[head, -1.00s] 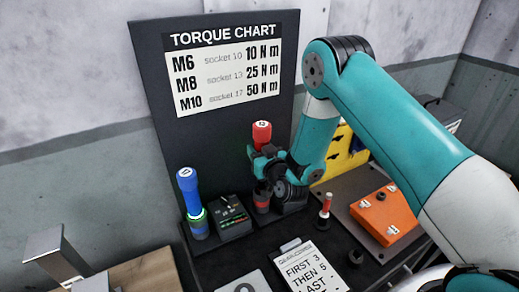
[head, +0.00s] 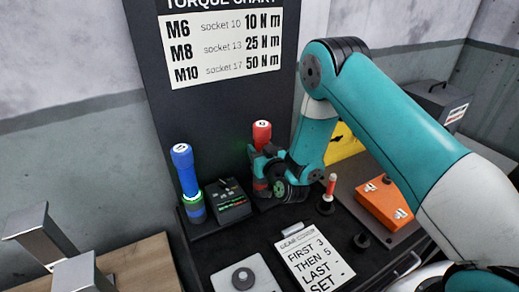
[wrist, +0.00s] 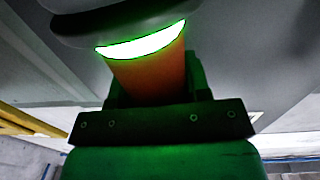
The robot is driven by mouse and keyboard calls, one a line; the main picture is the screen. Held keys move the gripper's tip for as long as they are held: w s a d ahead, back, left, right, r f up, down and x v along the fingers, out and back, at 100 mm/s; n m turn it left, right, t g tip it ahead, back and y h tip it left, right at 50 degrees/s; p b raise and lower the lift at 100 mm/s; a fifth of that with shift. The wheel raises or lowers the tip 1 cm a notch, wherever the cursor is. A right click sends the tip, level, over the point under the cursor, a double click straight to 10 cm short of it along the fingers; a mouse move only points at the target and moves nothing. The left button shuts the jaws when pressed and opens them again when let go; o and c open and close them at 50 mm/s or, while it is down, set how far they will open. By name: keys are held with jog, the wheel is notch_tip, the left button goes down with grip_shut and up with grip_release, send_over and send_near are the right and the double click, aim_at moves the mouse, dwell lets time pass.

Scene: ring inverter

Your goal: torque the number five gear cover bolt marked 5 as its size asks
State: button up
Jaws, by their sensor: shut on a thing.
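A red-capped torque driver (head: 262,134) stands upright at the back of the bench, below the torque chart. My gripper (head: 264,172) is shut on it. In the wrist view its orange-red shaft (wrist: 150,78) sits between the dark jaws, with a bright glowing band above them. A blue driver (head: 184,170) stands upright at the left with a green glowing ring. The orange gear cover (head: 383,203) lies on a plate at the right. Its white tags are too small to read, so I cannot tell which bolt is marked 5.
The torque chart (head: 222,42) lists M6 10, M8 25, M10 50 N m. A dark box (head: 229,200) stands between the drivers. A grey plate (head: 262,274) holds a disc.

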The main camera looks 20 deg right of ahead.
jog(key=shift+f, duration=0.1)
dwell(0.5)
jog(key=o, duration=1.1)
jog(key=shift+o, duration=0.2)
jog(key=shift+f, duration=0.15)
jog(key=shift+s+b, duration=0.2)
jog(key=shift+b, duration=0.1)
